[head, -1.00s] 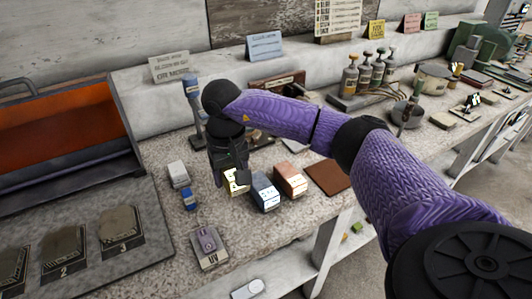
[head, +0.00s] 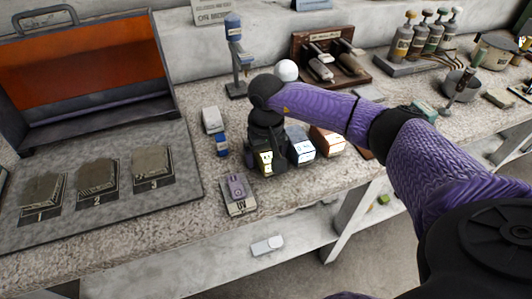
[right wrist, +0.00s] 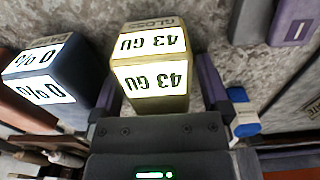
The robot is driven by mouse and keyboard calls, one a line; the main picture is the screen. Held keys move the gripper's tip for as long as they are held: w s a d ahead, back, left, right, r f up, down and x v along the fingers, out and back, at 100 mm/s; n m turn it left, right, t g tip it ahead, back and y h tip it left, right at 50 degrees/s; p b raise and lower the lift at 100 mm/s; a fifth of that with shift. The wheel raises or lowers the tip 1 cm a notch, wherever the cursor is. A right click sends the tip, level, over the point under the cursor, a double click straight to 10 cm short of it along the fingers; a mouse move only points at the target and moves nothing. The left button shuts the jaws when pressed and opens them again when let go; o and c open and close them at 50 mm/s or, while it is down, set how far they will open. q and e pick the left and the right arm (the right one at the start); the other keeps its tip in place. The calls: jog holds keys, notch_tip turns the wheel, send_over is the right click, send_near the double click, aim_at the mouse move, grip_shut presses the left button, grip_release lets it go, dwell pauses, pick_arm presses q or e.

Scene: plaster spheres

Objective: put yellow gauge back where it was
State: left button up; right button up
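The yellow gauge (head: 265,164), a small box with white "43 GU" labels, is at the left end of a row on the speckled counter, beside the blue gauge (head: 301,150) and the orange-brown one (head: 328,140). My right gripper (head: 266,154) is over it from above, one finger on each side. In the right wrist view the yellow gauge (right wrist: 152,65) lies between the purple-edged fingers, with narrow gaps visible, so they look open around it. The blue gauge (right wrist: 45,75) is close beside the left finger there. The gauge's underside is hidden. My left gripper is out of view.
A purple UV meter (head: 238,192) lies in front on the counter. The counter's front edge (head: 280,215) is close.

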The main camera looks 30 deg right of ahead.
jog(key=shift+r, duration=0.2)
notch_tip(320, 180, up, 11)
jog(key=p, duration=0.3)
jog(key=shift+r, duration=0.5)
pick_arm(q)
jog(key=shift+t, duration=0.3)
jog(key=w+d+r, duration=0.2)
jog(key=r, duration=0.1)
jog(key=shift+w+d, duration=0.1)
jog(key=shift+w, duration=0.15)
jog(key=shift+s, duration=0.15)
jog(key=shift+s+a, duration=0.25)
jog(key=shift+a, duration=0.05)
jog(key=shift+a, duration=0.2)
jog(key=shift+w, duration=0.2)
